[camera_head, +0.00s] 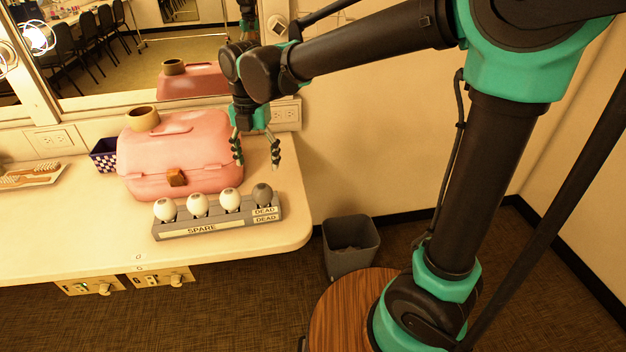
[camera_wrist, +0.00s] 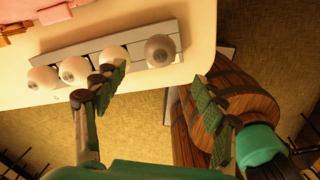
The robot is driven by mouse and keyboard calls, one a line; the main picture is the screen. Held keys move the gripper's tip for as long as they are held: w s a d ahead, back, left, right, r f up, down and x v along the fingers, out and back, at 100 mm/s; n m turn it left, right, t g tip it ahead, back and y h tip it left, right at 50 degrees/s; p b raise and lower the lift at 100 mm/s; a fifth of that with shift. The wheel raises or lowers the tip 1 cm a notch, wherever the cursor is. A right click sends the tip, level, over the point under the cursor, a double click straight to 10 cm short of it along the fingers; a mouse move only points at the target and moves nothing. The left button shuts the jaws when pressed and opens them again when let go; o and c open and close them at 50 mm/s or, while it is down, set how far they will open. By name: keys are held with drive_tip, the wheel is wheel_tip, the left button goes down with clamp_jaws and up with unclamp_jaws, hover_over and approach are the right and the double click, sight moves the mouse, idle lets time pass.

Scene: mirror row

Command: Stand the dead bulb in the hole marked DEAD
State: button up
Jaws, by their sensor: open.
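The grey bulb rack (camera_head: 235,224) stands near the front right of the counter, labelled SPARE along most of its front and DEAD at its right end. The dark grey dead bulb (camera_head: 262,194) stands upright at the DEAD end, and it also shows in the wrist view (camera_wrist: 160,50). Several white bulbs (camera_head: 197,204) stand in the SPARE part. My gripper (camera_head: 257,163) is open and empty above and behind the rack's right end, apart from the dead bulb. In the wrist view its fingers (camera_wrist: 158,84) are spread wide. The hole itself is hidden under the dead bulb.
A pink case (camera_head: 180,157) with a tape roll (camera_head: 142,119) on top stands behind the rack. A blue box (camera_head: 104,155) and a brush tray (camera_head: 30,176) are farther left. A grey bin (camera_head: 350,250) stands on the floor past the counter's right edge.

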drive_tip(key=w+d+f+m+t, duration=0.1)
drive_tip(key=w+d+f+m, duration=0.15)
drive_tip(key=d+m, duration=0.65)
drive_tip(key=w+d+f+m+t, duration=0.1)
drive_tip(key=d+f+m, duration=0.4)
drive_tip(key=d, duration=0.5)
drive_tip(key=s+d+f+m+t, duration=0.1)
drive_tip(key=s+d+f+m, duration=0.2)
drive_tip(key=d+m, duration=0.6)
drive_tip(key=s+d+f+m+t, duration=0.1)
drive_tip(key=s+d+f+m, duration=0.2)
drive_tip(key=s+d+m, duration=0.2)
drive_tip(key=d+m, duration=0.3)
drive_tip(key=m, duration=0.3)
drive_tip(key=shift+d+f, duration=0.4)
drive_tip(key=shift+w, duration=0.1)
idle(1.5)
